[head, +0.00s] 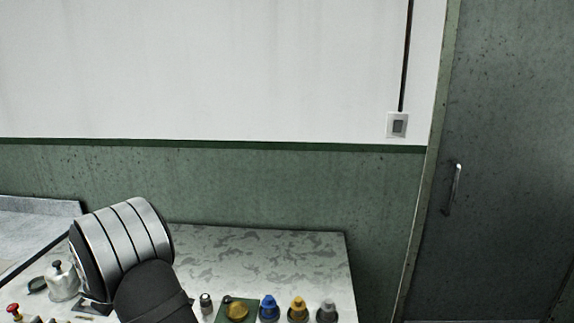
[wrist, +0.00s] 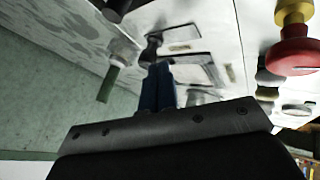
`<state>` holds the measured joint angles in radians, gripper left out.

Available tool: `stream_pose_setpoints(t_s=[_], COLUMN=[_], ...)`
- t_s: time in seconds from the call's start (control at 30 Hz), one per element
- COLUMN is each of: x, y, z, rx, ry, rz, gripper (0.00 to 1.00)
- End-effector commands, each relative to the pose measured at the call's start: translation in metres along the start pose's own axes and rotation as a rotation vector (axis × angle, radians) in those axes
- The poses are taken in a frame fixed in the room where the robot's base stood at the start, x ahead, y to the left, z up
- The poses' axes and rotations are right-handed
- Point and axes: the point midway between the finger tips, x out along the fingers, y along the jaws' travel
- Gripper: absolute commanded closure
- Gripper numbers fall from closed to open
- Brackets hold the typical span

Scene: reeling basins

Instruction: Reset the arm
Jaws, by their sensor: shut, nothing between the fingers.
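My gripper (wrist: 159,72) shows in the wrist view as two blue fingers beyond a dark plate. The fingers are side by side and shut, with nothing between them. They point toward a pale surface with dark-outlined fittings. In the head view my arm's silver and black links stand at the lower left, over the table. My fingers cannot be seen in that view.
The table's back middle is bare. A red-and-yellow knob (wrist: 297,50) is at right.

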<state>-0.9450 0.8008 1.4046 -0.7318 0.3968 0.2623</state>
Motion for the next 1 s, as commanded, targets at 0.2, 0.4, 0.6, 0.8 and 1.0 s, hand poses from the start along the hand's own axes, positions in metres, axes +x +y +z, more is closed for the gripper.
stream_pose_setpoints(t_s=[0.2,0.4,0.6,0.8,1.0], x=[0.016,0.02,0.02,0.019,-0.004], y=[0.001,0.001,0.0,0.004,0.03], z=[0.0,0.0,0.001,0.0,0.004], rx=[0.001,0.0,0.0,0.003,0.114], ry=[0.0,0.0,0.0,-0.001,-0.05], rz=[0.001,0.0,0.0,0.004,0.031], gripper=[1.0,1.0,0.9,0.57,0.22])
